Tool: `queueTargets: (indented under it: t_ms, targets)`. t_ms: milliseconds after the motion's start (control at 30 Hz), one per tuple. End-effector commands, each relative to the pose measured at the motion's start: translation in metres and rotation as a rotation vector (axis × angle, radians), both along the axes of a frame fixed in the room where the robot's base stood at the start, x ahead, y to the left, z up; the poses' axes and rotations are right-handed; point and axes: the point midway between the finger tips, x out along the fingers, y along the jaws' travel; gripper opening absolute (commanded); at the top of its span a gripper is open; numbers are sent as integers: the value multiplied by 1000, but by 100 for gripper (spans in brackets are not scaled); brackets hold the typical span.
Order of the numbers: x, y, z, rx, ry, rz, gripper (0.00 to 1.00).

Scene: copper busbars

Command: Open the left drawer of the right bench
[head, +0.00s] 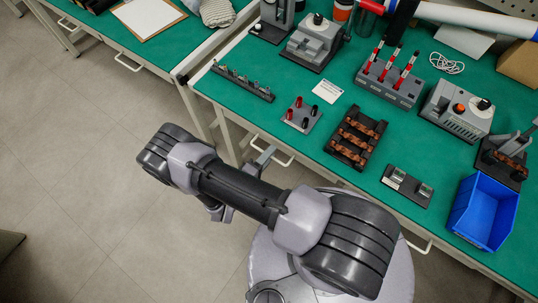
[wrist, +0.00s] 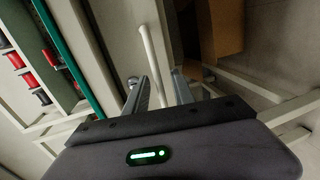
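The right bench (head: 225,103) has a green top and pale frame. The white bar handle (head: 286,163) of its left drawer shows below the front edge in the head view, partly covered by my gripper (head: 265,157). In the wrist view the handle (wrist: 151,55) runs between the two fingers of my gripper (wrist: 158,88). The fingers are apart, one on each side of the bar, with no clear grip on it. The drawer front (wrist: 112,45) looks flush with the bench; the head view mostly hides it.
On the bench stand a busbar block (head: 356,137), a terminal block with red and black posts (head: 301,115) and a blue bin (head: 483,211). Another drawer handle (head: 416,240) is further right. A left bench (head: 105,35) stands beside. A brown box (wrist: 222,25) shows in the wrist view.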

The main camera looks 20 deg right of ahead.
Motion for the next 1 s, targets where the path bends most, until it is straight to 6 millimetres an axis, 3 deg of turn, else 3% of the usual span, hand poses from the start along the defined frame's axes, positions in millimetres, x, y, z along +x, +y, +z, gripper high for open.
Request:
queueTargets:
  t_ms: [167, 300, 1000]
  targets:
    - [0, 0, 0, 0, 0, 0, 28]
    - [0, 0, 0, 0, 0, 0, 1]
    - [0, 0, 0, 0, 0, -1, 0]
